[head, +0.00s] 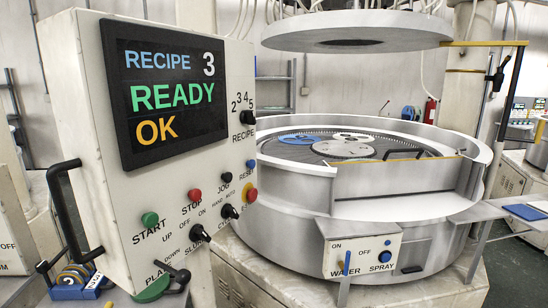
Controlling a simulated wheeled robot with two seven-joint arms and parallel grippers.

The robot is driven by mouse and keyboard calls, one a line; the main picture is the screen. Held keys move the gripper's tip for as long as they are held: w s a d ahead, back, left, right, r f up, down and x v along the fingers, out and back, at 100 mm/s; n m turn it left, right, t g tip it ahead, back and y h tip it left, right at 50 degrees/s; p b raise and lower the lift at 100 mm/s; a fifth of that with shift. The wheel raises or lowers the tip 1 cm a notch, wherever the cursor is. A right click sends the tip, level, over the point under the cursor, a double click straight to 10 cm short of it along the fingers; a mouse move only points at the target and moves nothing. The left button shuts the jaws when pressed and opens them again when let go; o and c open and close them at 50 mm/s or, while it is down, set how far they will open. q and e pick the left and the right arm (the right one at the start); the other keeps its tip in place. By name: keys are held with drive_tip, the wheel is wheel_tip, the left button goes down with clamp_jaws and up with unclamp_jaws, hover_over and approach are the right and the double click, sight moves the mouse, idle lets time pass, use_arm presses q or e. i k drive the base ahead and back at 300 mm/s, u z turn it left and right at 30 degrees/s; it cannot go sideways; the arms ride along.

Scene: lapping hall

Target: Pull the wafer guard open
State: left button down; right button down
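The lapping machine (345,232) is a wide round grey tub at centre right. A grey curved panel (395,178) with a thin yellow top edge closes the front of its rim; it looks like the wafer guard, though no label shows on it. A black bar handle (405,152) shows at its top edge. Behind it, the plate carries a blue disc (302,138), a white disc (353,137) and a grey disc (343,149). Neither of my grippers is in view, and nothing touches the panel.
A control box (90,120) reading "RECIPE 3 READY OK" fills the left, with a black side handle (66,215). A round upper plate (357,38) hangs above the tub. A spray box (360,254) is at the front, a grey shelf (495,212) at right.

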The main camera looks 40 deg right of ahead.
sight(384, 177)
drive_tip(key=z, duration=1.35)
